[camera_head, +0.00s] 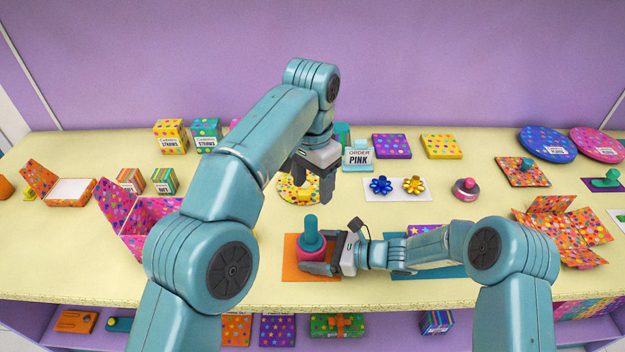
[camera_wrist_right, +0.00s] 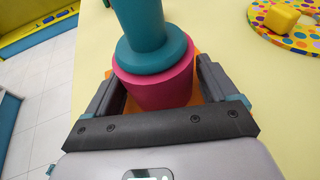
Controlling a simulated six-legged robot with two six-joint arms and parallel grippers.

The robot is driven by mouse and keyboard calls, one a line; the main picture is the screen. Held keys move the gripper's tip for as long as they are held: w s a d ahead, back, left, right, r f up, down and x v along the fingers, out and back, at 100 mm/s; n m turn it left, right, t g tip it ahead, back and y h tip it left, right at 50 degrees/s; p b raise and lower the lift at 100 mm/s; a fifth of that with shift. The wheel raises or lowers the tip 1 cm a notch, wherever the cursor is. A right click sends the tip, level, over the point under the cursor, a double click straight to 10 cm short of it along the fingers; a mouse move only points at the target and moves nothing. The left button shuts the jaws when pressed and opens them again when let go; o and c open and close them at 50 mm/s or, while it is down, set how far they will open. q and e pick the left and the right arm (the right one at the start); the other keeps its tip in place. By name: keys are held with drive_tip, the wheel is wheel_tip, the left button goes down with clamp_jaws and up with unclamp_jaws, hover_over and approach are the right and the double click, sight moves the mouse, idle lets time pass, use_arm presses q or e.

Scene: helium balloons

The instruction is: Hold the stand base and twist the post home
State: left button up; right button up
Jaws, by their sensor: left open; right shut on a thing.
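The stand base (camera_head: 311,254) is a pink round block on an orange mat (camera_head: 293,273) near the table's front; it also shows in the right wrist view (camera_wrist_right: 158,92). The teal post (camera_head: 310,228) stands upright on it, its wide collar resting against the base top in the right wrist view (camera_wrist_right: 142,30). Whether it is fully seated, I cannot tell. My right gripper (camera_head: 318,262) is shut on the base, one finger on each side. My left gripper (camera_head: 313,188) is open and empty, pointing down above and behind the post, apart from it.
A polka-dot disc with a yellow block (camera_head: 290,190) lies just behind the post. An order card (camera_head: 358,155) stands behind, and a white mat with bows (camera_head: 430,189) lies right. An open patterned box (camera_head: 145,212) is at left. The table's front edge is close.

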drive_tip(key=shift+s+f, duration=0.1)
drive_tip(key=o, duration=0.9)
drive_tip(key=shift+o, duration=0.2)
